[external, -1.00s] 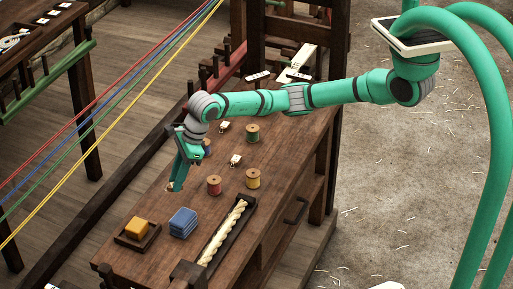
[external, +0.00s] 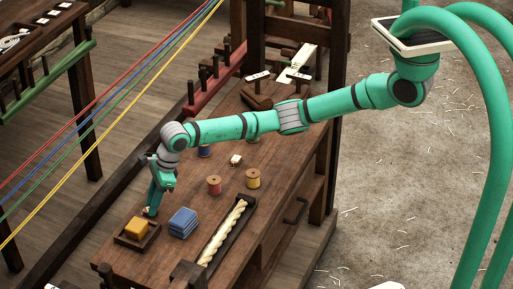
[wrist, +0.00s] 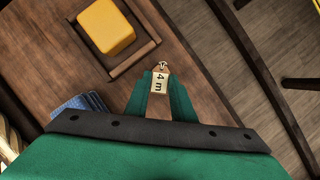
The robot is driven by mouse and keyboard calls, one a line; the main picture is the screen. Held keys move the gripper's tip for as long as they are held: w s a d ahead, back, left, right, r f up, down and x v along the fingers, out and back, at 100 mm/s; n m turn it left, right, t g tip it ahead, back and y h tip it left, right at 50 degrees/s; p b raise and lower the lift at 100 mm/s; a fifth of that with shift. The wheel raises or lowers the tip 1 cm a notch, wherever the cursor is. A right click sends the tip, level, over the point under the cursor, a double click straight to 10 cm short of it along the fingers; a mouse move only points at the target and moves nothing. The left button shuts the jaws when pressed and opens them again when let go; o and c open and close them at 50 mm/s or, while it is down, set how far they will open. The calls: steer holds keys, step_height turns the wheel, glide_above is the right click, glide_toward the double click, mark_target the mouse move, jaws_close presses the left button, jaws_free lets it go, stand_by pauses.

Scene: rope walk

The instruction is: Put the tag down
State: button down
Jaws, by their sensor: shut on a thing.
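The tag (wrist: 159,80) is a small tan and white piece marked "4 m" with a ring at its end. My gripper (wrist: 160,85) is shut on it, with the tag between the two green fingertips in the wrist view. In the external view my gripper (external: 149,211) is low over the bench (external: 133,262), just behind the wooden tray with the yellow block. The tag is very small there, and I cannot tell whether it touches the bench top.
A yellow block (external: 136,226) sits in a small dark tray (external: 148,241). Beside it are stacked blue cloths (external: 183,222) and a rope piece (external: 223,233) in a trough.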

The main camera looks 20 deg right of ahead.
steer(key=shift+f, duration=0.2)
steer(key=c, duration=1.5)
jaws_free()
steer(key=v, duration=1.2)
steer(key=shift+r, duration=0.1)
